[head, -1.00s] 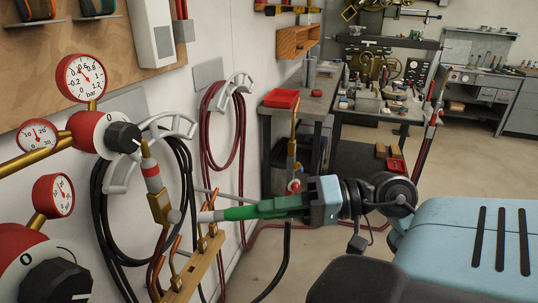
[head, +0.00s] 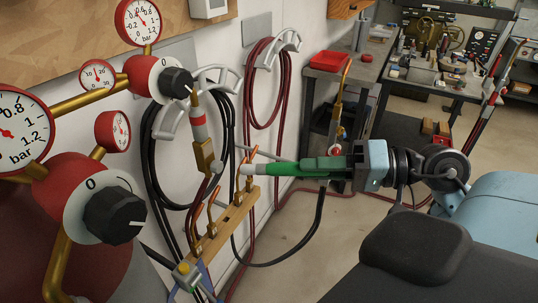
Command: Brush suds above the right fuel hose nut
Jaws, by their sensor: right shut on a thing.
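My right gripper (head: 354,163) is shut on a green-handled brush (head: 300,167). The brush lies nearly level, with its pale tip (head: 247,169) pointing left. A red regulator (head: 150,78) with a black knob is on the left. Below it hangs a fitting with a red band (head: 198,117) and a brass block (head: 205,157), where the hose nut seems to be. The brush tip appears to the right of this block and slightly lower, with a visible gap. Depth between them is hard to judge, and no suds are distinguishable. My left gripper is not in view.
A second regulator (head: 84,210) fills the lower left. A wooden rack (head: 225,223) with several copper nozzles stands below the brush tip. Black hoses (head: 153,170) and red hoses (head: 252,90) hang on the wall. A workbench (head: 382,47) is behind; open floor lies right of the rack.

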